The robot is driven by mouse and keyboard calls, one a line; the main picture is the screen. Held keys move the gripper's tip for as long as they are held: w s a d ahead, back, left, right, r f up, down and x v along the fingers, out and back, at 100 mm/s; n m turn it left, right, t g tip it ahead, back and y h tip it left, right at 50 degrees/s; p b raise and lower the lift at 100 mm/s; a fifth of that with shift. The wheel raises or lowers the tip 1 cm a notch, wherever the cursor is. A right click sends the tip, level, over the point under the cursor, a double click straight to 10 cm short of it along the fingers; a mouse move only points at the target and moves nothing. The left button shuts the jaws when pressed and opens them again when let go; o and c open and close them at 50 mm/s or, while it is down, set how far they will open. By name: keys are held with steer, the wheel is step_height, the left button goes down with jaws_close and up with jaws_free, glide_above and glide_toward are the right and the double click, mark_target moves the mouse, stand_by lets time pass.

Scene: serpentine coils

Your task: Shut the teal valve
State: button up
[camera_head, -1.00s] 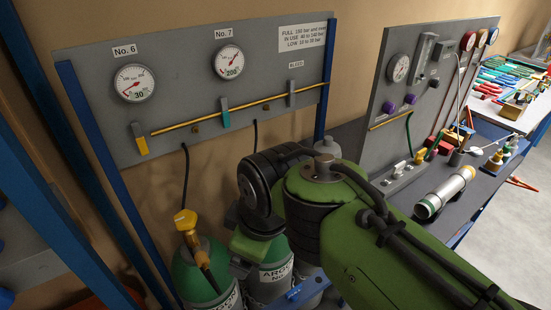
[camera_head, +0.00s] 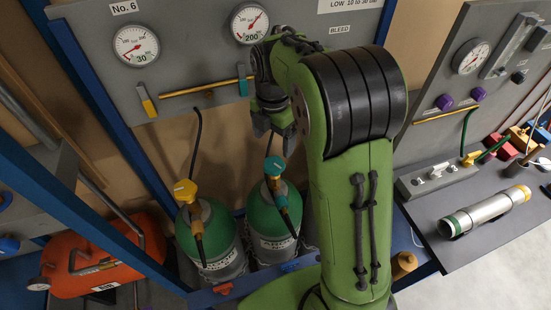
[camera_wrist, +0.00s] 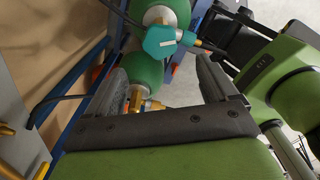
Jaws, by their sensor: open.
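A teal valve cap (camera_head: 273,167) sits on top of the right green gas cylinder (camera_head: 268,220), with a brass fitting and a dark hose beside it. A teal lever (camera_head: 243,80) also stands on the gauge panel. My gripper (camera_head: 273,130) points down just above the teal cap, with its fingers apart and nothing held. In the wrist view the teal cap (camera_wrist: 160,42) shows beyond the spread fingers, roughly between their tips. I cannot tell the exact gap. My arm covers part of the panel and the area right of the cylinder.
A yellow-capped valve (camera_head: 186,191) stands on the left green cylinder (camera_head: 210,240), close by. The grey gauge panel (camera_head: 185,65) is behind, with a yellow lever (camera_head: 146,100). An orange tank (camera_head: 105,260) is at lower left. A bench (camera_head: 470,205) with a metal tube is at right.

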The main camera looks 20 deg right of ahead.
mark_target(274, 163)
step_height(274, 163, down, 9)
steer(key=shift+d+f+b, duration=0.1)
steer(key=shift+b, duration=0.25)
steer(key=c, duration=1.1)
